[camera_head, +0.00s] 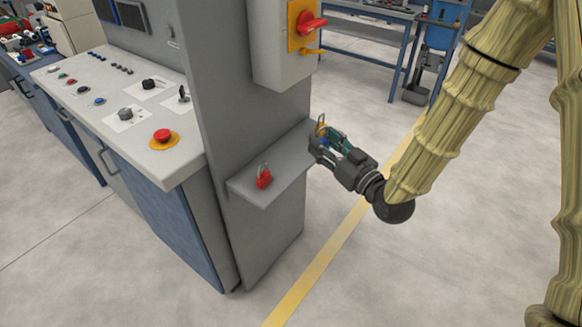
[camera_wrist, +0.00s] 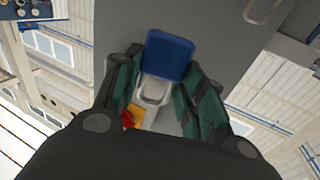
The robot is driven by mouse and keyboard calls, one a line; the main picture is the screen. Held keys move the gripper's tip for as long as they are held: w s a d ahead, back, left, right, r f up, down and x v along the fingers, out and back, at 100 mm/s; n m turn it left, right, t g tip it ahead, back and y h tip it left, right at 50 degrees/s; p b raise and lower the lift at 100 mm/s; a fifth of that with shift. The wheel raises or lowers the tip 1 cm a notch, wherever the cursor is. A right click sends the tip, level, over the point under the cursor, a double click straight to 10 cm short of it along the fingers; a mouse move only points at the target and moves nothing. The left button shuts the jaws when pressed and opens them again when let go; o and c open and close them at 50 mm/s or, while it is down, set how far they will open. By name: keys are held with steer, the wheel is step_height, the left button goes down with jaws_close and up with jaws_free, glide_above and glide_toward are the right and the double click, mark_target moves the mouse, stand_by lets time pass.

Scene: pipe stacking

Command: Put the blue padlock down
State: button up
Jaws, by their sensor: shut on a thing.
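The blue padlock (camera_wrist: 168,55) is between the fingers of my gripper (camera_wrist: 166,72) in the wrist view, its blue body near the fingertips and its metal shackle toward the palm. In the head view my gripper (camera_head: 326,141) is at the right end of the small grey shelf (camera_head: 276,190), shut on the blue padlock (camera_head: 322,142). Only a little of the padlock's blue shows there. Whether it touches the shelf, I cannot tell. A red padlock (camera_head: 264,178) stands on the shelf toward its left front, apart from my gripper.
A box with a red rotary switch (camera_head: 311,24) on a yellow plate is above the shelf. A control desk (camera_head: 125,110) with buttons and a red emergency stop (camera_head: 162,135) is to the left. The shelf surface between the red padlock and my gripper is clear.

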steer(key=s+a+f+n+g+y+b, duration=0.2)
steer(key=a+f+g+y+b, duration=0.1)
steer(key=a+f+b, duration=0.35)
glide_above(295, 158)
step_height(295, 158, down, 2)
steer(key=shift+f+n, duration=0.1)
steer(key=shift+n, duration=0.2)
steer(key=shift+w+f, duration=0.1)
steer(key=shift+f, duration=1.6)
steer(key=shift+f, duration=0.15)
steer(key=o, duration=1.2)
